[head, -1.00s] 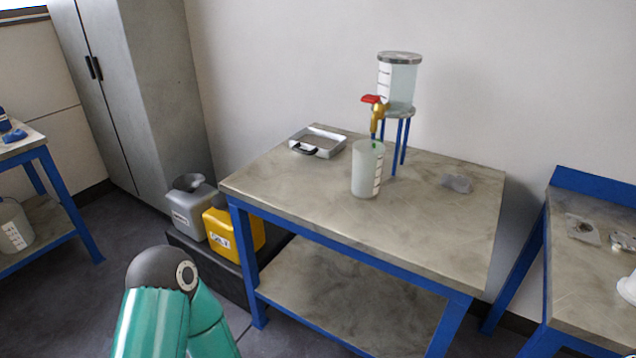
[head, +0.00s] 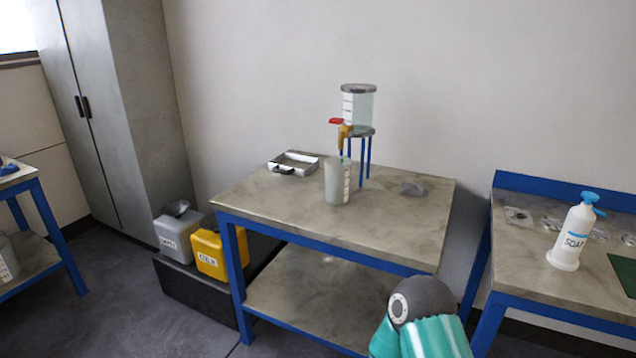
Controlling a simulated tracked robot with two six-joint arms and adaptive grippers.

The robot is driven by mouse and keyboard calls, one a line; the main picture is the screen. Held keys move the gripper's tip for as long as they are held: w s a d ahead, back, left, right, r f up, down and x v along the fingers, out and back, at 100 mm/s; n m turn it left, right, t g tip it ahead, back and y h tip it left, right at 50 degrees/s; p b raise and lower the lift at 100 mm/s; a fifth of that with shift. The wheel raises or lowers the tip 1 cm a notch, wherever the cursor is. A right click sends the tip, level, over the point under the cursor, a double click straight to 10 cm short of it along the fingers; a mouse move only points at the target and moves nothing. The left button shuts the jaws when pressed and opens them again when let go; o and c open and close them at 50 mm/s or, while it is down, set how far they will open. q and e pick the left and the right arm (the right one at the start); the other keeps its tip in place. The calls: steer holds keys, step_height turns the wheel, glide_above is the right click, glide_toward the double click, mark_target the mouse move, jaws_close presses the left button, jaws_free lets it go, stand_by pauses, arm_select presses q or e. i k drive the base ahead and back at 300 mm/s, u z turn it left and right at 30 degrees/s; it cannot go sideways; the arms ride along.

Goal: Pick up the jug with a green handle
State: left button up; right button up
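A tall, translucent whitish jug (head: 338,183) stands upright on the middle table, with a marked label strip on its right side. Only a small green bit shows at its rim, and its handle is otherwise hidden behind it. The jug stands in front of a clear dispenser vessel (head: 362,108) with a yellow and red tap (head: 344,130), raised on a blue-legged stand (head: 362,132). I cannot tell whether the tap sits right over the jug. A dark and green joint of my arm shows at the lower right. Neither of my grippers is in view.
The middle table (head: 400,225) also holds a metal tray (head: 293,164) and a crumpled clear piece (head: 412,188). A soap bottle (head: 575,233) stands on the right table. Grey (head: 176,230) and yellow (head: 212,252) canisters sit on a low dark platform at the left. The tabletop's front is clear.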

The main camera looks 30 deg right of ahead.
mark_target(337, 168)
steer(key=u, duration=0.2)
steer(key=i, duration=1.25)
steer(key=z, duration=0.8)
